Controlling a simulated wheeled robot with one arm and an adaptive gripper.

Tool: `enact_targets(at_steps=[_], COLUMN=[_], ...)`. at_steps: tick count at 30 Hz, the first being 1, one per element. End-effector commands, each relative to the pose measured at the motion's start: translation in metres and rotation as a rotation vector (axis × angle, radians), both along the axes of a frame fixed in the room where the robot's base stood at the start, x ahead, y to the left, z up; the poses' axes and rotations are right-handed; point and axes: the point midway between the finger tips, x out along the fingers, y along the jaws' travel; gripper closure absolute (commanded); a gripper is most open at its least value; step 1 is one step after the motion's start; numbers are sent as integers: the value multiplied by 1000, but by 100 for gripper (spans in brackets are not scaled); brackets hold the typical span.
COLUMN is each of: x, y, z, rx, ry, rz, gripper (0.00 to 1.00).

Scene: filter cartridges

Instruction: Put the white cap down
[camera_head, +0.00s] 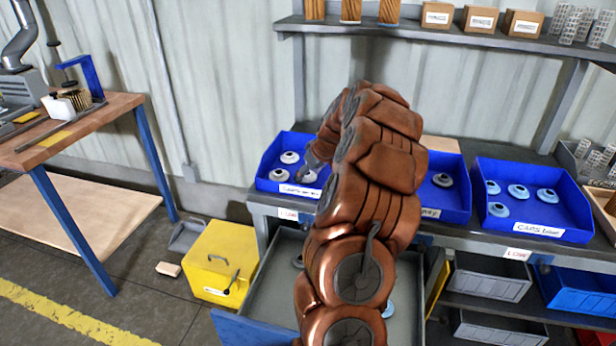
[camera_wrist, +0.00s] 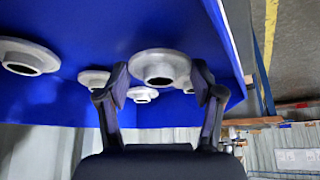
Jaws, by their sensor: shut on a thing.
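My gripper (camera_wrist: 160,84) is shut on a white cap (camera_wrist: 158,64), a round flanged disc with a raised hub, between its two fingertips. In the head view my gripper is low at the left blue bin (camera_head: 262,181), mostly hidden behind my arm. Other white caps lie in that bin, such as one at the back (camera_head: 290,157) and one at the front left (camera_head: 279,175). The wrist view shows a cap at the left (camera_wrist: 28,57) and more beyond the fingers. I cannot tell whether the held cap touches the bin floor.
A right blue bin (camera_head: 545,232) holds several bluish caps. An open drawer (camera_head: 262,290) is below the bench, next to a yellow box (camera_head: 218,262). A shelf (camera_head: 345,27) runs above.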

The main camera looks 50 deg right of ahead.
Motion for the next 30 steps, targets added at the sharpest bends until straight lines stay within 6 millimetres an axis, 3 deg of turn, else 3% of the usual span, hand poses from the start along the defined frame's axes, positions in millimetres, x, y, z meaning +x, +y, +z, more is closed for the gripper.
enact_targets(at_steps=[3, 14, 15, 21, 30], x=[0, 0, 0, 0, 0], y=[-1, -1, -1, -1, 0], z=[-9, -14, -14, -13, -13], rx=[-2, -2, -2, -2, -1], ry=[-2, -1, -1, -1, 0], rz=[-2, -1, -1, -1, -2], gripper=[59, 59, 32, 11, 8])
